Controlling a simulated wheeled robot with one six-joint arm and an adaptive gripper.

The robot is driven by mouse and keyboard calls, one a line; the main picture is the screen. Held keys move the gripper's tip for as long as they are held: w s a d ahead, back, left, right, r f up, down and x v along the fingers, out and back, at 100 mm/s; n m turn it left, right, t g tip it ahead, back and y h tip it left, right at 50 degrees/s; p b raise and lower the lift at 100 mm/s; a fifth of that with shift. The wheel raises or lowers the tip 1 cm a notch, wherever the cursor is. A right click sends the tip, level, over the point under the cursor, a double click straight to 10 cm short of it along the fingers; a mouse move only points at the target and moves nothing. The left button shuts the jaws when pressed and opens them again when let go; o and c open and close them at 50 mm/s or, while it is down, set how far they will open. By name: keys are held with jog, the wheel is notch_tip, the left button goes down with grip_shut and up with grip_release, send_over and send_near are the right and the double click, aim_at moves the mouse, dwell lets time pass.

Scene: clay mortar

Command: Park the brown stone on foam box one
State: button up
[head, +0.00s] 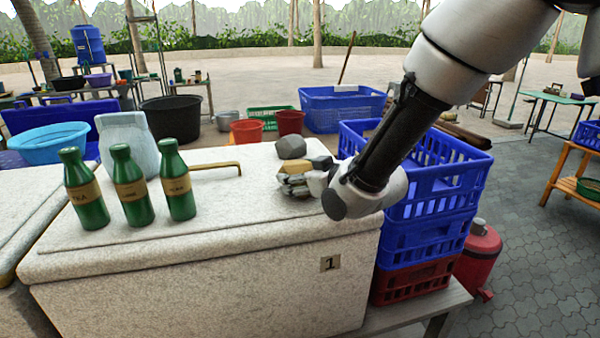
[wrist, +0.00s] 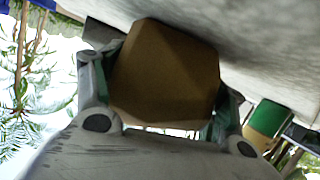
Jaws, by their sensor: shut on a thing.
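The brown stone (wrist: 165,75) fills the middle of the wrist view, a faceted lump between the two fingers of my gripper (wrist: 165,95). In the head view a tan piece of the stone (head: 321,162) shows above my gripper (head: 302,180). My gripper is shut on it, low over the right part of the lid of foam box one (head: 215,215), a speckled white box marked 1 (head: 330,264). I cannot tell whether the stone touches the lid. The fingers hide its lower part in the head view.
A grey stone (head: 291,146) sits on the lid just behind my gripper. Several green bottles (head: 132,188) and a pale sack-like container (head: 128,145) stand on the left. Stacked blue crates (head: 430,205) rise right of the box. The lid's front middle is clear.

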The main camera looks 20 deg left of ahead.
jog(key=shift+r, duration=0.1)
jog(key=o, duration=2)
jog(key=shift+o, duration=0.2)
